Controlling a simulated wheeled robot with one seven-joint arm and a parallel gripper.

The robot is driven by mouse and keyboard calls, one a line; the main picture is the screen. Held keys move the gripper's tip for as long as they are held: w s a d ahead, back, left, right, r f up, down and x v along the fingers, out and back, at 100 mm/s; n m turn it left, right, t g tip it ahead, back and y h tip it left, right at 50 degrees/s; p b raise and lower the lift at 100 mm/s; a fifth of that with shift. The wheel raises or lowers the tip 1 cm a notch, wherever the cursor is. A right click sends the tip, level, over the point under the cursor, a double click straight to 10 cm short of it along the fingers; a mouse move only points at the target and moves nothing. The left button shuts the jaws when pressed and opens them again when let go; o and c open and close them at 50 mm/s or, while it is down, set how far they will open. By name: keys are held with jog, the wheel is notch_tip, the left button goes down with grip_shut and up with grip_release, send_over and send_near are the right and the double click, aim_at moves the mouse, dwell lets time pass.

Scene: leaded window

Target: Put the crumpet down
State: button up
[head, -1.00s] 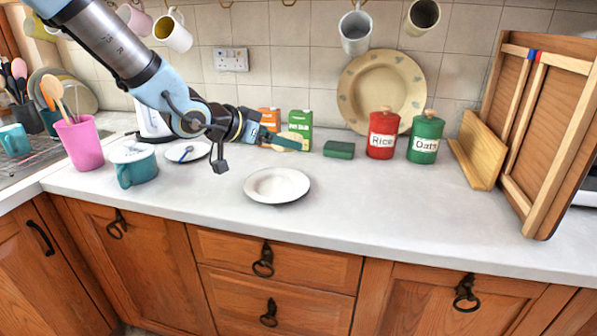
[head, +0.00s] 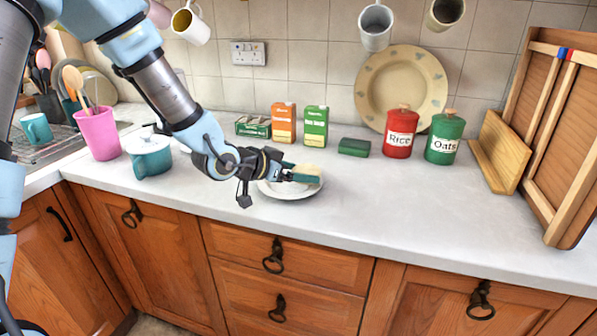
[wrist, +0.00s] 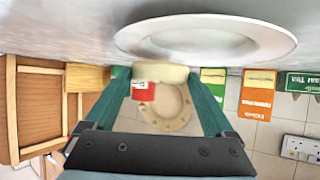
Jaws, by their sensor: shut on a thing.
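The crumpet (head: 308,170) is a pale, round, flat piece held between the green fingertips of my gripper (head: 303,175). In the wrist view, which is upside down, the crumpet (wrist: 160,73) sits between the two fingers (wrist: 163,82). A white plate (head: 283,193) lies on the worktop under my gripper, which covers part of it. The plate also shows in the wrist view (wrist: 205,38), close to the crumpet. The crumpet is over the plate's right part in the head view; I cannot tell whether they touch.
Behind stand a green tea box (head: 253,126), an orange carton (head: 284,122), a green carton (head: 314,126), a dark green block (head: 354,147), and the Rice (head: 400,132) and Oats (head: 445,138) canisters. A teal lidded pot (head: 151,157) stands left. The worktop right of the plate is clear.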

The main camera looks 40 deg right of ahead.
jog(key=shift+f, duration=0.1)
jog(key=shift+f+b, duration=0.4)
jog(key=o, duration=1.1)
jog(key=shift+c, duration=0.2)
jog(key=shift+r, duration=0.15)
jog(key=shift+r+p, duration=0.3)
jog(key=shift+p, duration=0.05)
jog(key=shift+w+a+r, duration=0.1)
jog(key=shift+a+r, duration=0.15)
jog(key=shift+a, duration=0.05)
jog(key=v, duration=1.1)
jog(key=shift+a, duration=0.2)
